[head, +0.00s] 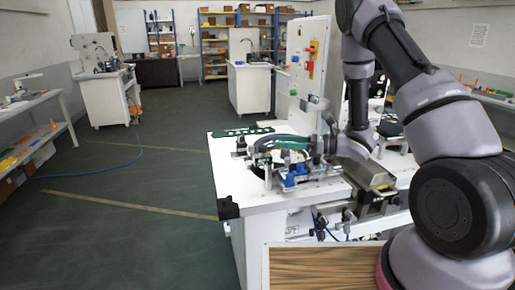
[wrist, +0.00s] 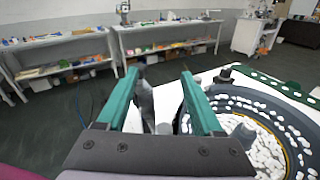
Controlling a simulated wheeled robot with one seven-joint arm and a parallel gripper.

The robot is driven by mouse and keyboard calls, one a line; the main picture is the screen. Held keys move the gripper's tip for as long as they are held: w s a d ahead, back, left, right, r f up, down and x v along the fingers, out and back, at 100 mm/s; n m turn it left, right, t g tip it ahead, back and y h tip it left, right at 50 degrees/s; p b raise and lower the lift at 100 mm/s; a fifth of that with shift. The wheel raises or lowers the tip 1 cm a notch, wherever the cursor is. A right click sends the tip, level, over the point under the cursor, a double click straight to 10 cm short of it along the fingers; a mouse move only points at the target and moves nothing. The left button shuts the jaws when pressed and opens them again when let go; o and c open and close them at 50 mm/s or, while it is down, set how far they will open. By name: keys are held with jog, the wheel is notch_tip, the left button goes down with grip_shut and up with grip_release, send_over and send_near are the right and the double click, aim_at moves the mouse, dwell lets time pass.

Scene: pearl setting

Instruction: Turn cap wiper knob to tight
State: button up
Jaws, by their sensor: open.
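My gripper (head: 285,143) is over the left part of the white workstation (head: 232,180), pointing left in the head view. In the wrist view its two green fingers (wrist: 160,76) are wide apart. A grey upright piece (wrist: 146,104) shows between the fingers, and I see no finger touching it. It may be the cap wiper knob, but I cannot tell for sure. A dark round bowl (wrist: 272,97) holding many white caps (wrist: 262,150) is to the right of the right finger. No tight mark is readable in either view.
Blue fittings (head: 291,181) stand just below my gripper in the head view. A metal chute (head: 365,173) is to its right, and an upright white panel (head: 313,65) with a red button rises behind. Side benches line the left wall. The floor at left is open, with a blue hose.

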aim_at(263, 150)
jog(key=s+n+g, duration=0.1)
jog(key=s+f+n, duration=0.1)
jog(key=shift+s+f+g+y, duration=0.3)
jog(key=shift+s+g+y, duration=0.1)
jog(key=shift+s+a+n, duration=0.1)
jog(key=shift+a+n, duration=0.2)
jog(key=a, duration=0.3)
jog(key=w+a, duration=0.1)
jog(key=a, duration=0.6)
jog(key=shift+w, duration=0.15)
jog(key=shift+c, duration=0.3)
grip_shut()
